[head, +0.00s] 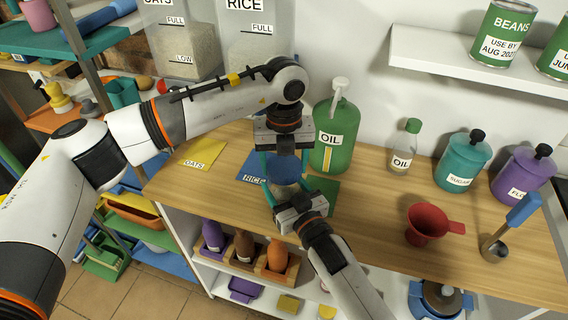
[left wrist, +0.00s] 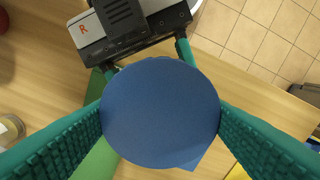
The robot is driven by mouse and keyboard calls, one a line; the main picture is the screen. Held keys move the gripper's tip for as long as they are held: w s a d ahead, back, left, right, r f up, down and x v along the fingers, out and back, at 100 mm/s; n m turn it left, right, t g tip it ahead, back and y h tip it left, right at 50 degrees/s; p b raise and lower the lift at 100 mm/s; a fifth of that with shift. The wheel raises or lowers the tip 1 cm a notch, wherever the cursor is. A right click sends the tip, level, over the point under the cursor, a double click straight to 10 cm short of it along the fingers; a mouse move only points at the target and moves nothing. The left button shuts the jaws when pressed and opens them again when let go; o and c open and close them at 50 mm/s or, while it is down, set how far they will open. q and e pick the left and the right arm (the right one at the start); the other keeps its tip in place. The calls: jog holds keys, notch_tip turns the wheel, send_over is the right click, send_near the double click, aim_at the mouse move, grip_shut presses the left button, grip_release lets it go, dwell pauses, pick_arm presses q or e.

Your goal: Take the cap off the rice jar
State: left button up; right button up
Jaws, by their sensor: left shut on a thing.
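The blue round cap (head: 284,172) of the rice jar sits between the teal fingers of my left gripper (head: 285,165), which points down over the counter. In the left wrist view the cap (left wrist: 160,112) is a large blue disc, with a left finger against each side. My right gripper (head: 287,190) reaches in from the front. In the left wrist view its teal fingers (left wrist: 148,62) pass below the cap's edge. The jar body is hidden under the cap and behind the grippers, so whether the right fingers touch it does not show.
A blue RICE mat (head: 251,167), a yellow OATS mat (head: 197,152) and a green mat (head: 326,190) lie on the wooden counter (head: 375,225). A green OIL jug (head: 340,140) stands close behind the grippers. A small OIL bottle (head: 405,145) and red funnel (head: 428,224) are to the right.

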aim_at(284, 164)
pick_arm(q)
jog(key=shift+r, duration=0.1)
pick_arm(e)
jog(key=shift+f, duration=0.15)
pick_arm(q)
jog(key=shift+r, duration=1.95)
pick_arm(e)
jog(key=o, duration=2)
jog(key=shift+c, duration=0.2)
